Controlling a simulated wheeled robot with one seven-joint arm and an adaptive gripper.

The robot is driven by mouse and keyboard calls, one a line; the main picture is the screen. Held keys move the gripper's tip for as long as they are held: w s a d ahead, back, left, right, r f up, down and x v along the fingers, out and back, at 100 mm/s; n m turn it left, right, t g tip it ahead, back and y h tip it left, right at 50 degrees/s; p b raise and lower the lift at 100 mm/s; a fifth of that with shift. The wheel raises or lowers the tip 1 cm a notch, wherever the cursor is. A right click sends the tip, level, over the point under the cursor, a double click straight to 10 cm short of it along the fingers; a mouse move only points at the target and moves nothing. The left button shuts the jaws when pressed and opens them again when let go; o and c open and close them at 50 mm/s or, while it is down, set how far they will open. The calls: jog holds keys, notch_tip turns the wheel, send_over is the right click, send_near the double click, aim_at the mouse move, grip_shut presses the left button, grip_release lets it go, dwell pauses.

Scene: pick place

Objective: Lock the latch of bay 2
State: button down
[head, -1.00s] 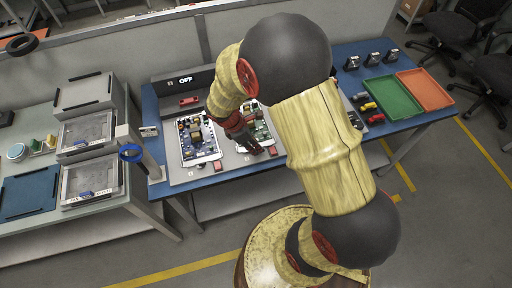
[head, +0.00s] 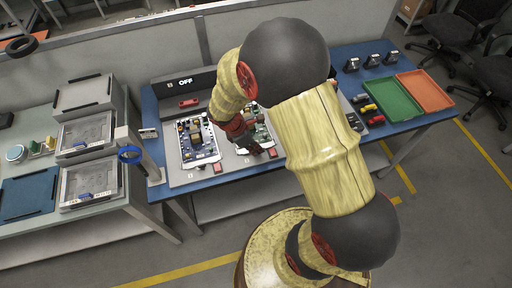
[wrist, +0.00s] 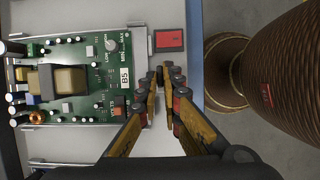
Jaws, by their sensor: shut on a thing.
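The green circuit board (wrist: 80,75), marked B5, sits in bay 2; it also shows in the head view (head: 254,127). My gripper (wrist: 166,75) is low beside the front edge of this board; in the head view the gripper (head: 256,151) is partly hidden by my arm. Its fingers are closed together on the latch of bay 2, which the fingertips almost wholly hide. I cannot tell the latch's position. A flat red block (wrist: 169,39) lies just beyond the fingertips, near the board's corner; it also shows in the head view (head: 272,152).
A blue board (head: 198,140) sits in the bay to the left, with a red block (head: 217,168) by it. A display (head: 184,82) behind reads OFF. Green (head: 392,98) and orange (head: 426,91) trays lie at the right. The blue table edge (wrist: 194,55) is close to my gripper.

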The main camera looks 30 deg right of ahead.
dwell(0.5)
jog(key=m+p, duration=0.1)
jog(key=m, duration=0.1)
jog(key=m+g+p, duration=0.1)
jog(key=p, duration=0.1)
jog(key=shift+w+d+r+m, duration=0.1)
jog(key=shift+w+r+m, duration=0.05)
jog(key=shift+m, duration=0.25)
jog(key=m+g+y+p, duration=0.1)
jog(key=m, duration=0.1)
jog(key=m+p, duration=0.1)
jog(key=m, duration=0.1)
jog(key=shift+w+d+m+g+y+p, duration=0.2)
jog(key=shift+m+g+y+p, duration=0.1)
jog(key=shift+g+y+p, duration=0.1)
jog(key=m, duration=0.1)
jog(key=m+y+p, duration=0.1)
jog(key=m, duration=0.1)
jog(key=m+y+p, duration=0.1)
jog(key=m, duration=0.1)
jog(key=shift+d+g, duration=0.25)
jog(key=shift+g, duration=0.05)
jog(key=shift+d+m+y+p, duration=0.15)
jog(key=shift+m+y+p, duration=0.65)
jog(key=shift+m, duration=1.4)
jog(key=c, duration=2)
grip_release()
